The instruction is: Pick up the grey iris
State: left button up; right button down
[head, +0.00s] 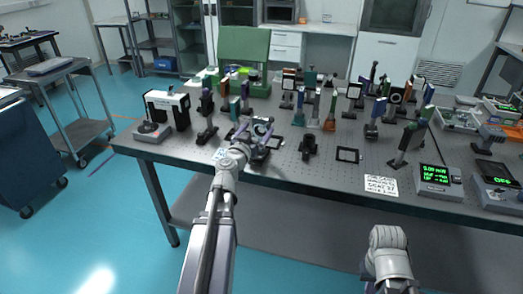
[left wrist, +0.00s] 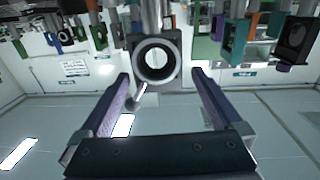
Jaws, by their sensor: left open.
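The grey iris (left wrist: 137,58) is a dark grey ring with a bright round opening, held on a post, with a small lever at its side. In the left wrist view it lies just beyond and between the fingertips of my left gripper (left wrist: 161,76). The fingers are spread on either side with a gap, and nothing is held. In the head view my left gripper (head: 255,130) is at the front of the optical table, with the iris (head: 262,127) at its fingers, partly hidden. My right arm shows at the bottom right, but its gripper does not show.
The optical table (head: 290,172) carries many mounted optics close behind the iris. A black mount (head: 308,147) and a flat black frame (head: 348,155) are to the right. A black-and-white box (head: 167,108) stands left.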

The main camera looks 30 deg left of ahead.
pick_arm(q)
jog(key=shift+w+a+r, duration=0.1)
jog(key=shift+w+a, duration=0.1)
jog(key=shift+w, duration=1.4)
jog(key=shift+w+a+r, duration=0.1)
jog(key=shift+w+a, duration=0.05)
jog(key=shift+w, duration=1.4)
jog(key=shift+s, duration=0.1)
jog(key=shift+c, duration=0.2)
grip_shut()
